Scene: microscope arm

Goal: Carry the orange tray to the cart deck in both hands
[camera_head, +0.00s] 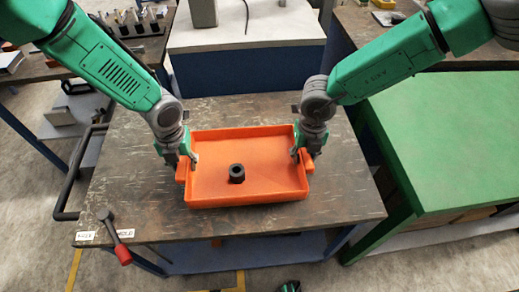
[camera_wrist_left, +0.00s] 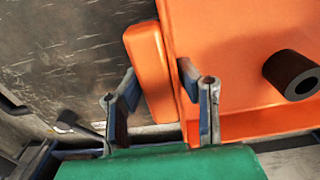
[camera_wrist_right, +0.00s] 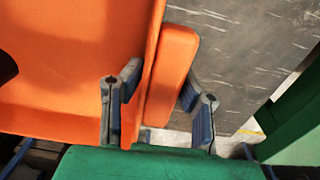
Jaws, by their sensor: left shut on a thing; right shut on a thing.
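The orange tray (camera_head: 265,150) is a shallow box with a block handle at each short end, and it looks level over the cart deck (camera_head: 140,190). I cannot tell whether its underside touches the deck. A dark hollow cylinder (camera_head: 237,172) stands inside the tray and also shows in the left wrist view (camera_wrist_left: 292,74). My left gripper (camera_head: 183,160) has its fingers on both sides of the tray's left handle (camera_wrist_left: 150,65). My right gripper (camera_head: 303,155) has its fingers on both sides of the right handle (camera_wrist_right: 172,75).
A black push handle (camera_head: 72,180) rises at the cart's left edge. A lever with a red knob (camera_head: 122,254) is at the front left of the deck. A green-topped bench (camera_head: 450,140) stands close on the right. A grey-topped blue bench (camera_head: 245,35) stands behind.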

